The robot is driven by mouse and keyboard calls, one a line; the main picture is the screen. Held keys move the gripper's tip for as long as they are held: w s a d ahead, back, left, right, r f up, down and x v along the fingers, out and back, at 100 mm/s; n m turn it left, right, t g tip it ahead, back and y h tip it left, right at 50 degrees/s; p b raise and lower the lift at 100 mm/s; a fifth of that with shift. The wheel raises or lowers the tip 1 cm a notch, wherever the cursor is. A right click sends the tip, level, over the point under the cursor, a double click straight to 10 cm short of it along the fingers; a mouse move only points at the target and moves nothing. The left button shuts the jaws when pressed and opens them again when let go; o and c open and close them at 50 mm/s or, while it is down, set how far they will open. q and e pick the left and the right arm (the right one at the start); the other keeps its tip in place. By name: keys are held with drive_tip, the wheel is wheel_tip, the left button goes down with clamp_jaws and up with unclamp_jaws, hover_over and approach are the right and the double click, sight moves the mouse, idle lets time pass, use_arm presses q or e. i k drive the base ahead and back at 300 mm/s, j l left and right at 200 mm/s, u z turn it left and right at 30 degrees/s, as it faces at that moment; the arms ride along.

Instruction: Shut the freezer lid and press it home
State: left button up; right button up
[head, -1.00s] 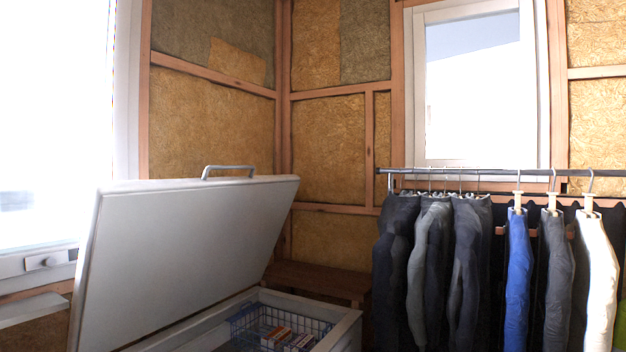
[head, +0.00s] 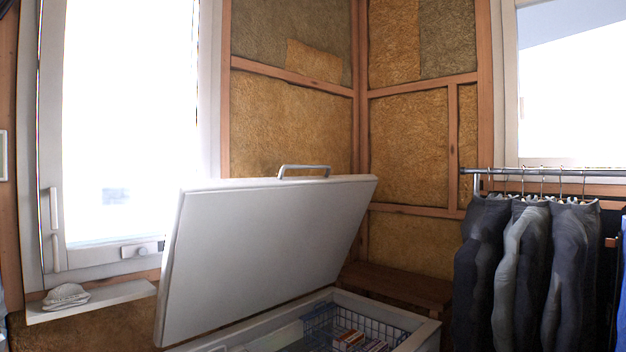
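The white freezer lid (head: 262,262) stands raised and tilted in the head view, with a grey handle (head: 304,169) on its upper edge. Below it is the open freezer (head: 427,335), cut off by the bottom of the picture. Inside it a blue wire basket (head: 398,336) holds several small red and white packets (head: 358,342). Neither of my grippers shows in the head view, and nothing is seen touching the lid.
A clothes rail (head: 540,171) with dark wetsuits (head: 530,265) hangs at the right. A brown wooden bench (head: 400,284) stands behind the freezer. A sill (head: 92,302) bearing a folded cloth (head: 66,297) juts out under the bright window at the left.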

sight(236, 249)
drive_tip(key=i+l+z, duration=0.3)
drive_tip(key=i+l, duration=0.6)
drive_tip(key=i, duration=0.1)
